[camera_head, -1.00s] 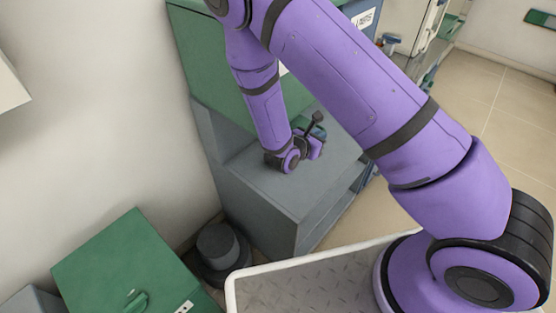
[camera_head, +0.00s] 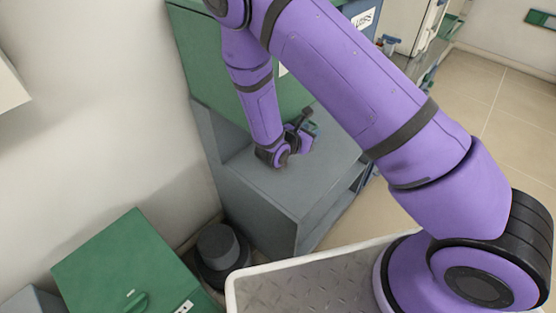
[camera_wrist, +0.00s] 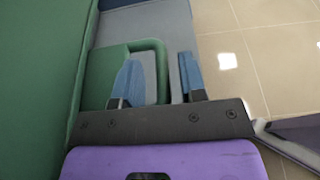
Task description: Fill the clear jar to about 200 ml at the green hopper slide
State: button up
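The green hopper housing (camera_head: 215,70) stands above a grey base (camera_head: 290,200) in the head view. My gripper (camera_head: 305,125) is low beside the housing's lower front, over the base top. In the wrist view my gripper (camera_wrist: 160,78) has its two blue fingers apart. A green part with a raised rounded rim (camera_wrist: 150,43) lies below or behind the left finger. A grey gap shows between this rim and the right finger, so I see no grasp. Whether the green part is the slide, I cannot tell. I cannot make out the clear jar in either view.
A green box with a handle (camera_head: 125,265) stands at the lower left. A dark round object (camera_head: 218,250) is on the floor between it and the grey base. A pale wall rises on the left. Open tiled floor (camera_head: 480,100) lies to the right.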

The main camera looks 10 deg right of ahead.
jog(key=shift+a, duration=0.1)
jog(key=v, duration=1)
jog(key=shift+s+a, duration=0.25)
jog(key=shift+r, duration=0.25)
jog(key=s+d+r+m+g+y, duration=0.1)
jog(key=s+d+r+m+g, duration=0.15)
jog(key=d+r+m, duration=0.35)
jog(key=s+d+r+m+g+y, duration=0.1)
jog(key=s+d+r+m+g, duration=0.15)
jog(key=r, duration=0.65)
jog(key=s+d+r+m+g+y, duration=0.1)
jog(key=s+d+r+m+g, duration=0.2)
jog(key=r+m, duration=0.35)
jog(key=s+d+r+m+t+y, duration=0.3)
jog(key=s+r+m+y, duration=0.5)
jog(key=s+r, duration=0.7)
jog(key=shift+s+d+r+m+t+y, duration=0.2)
jog(key=shift+r+m+t+y, duration=0.2)
jog(key=shift+m+t, duration=0.6)
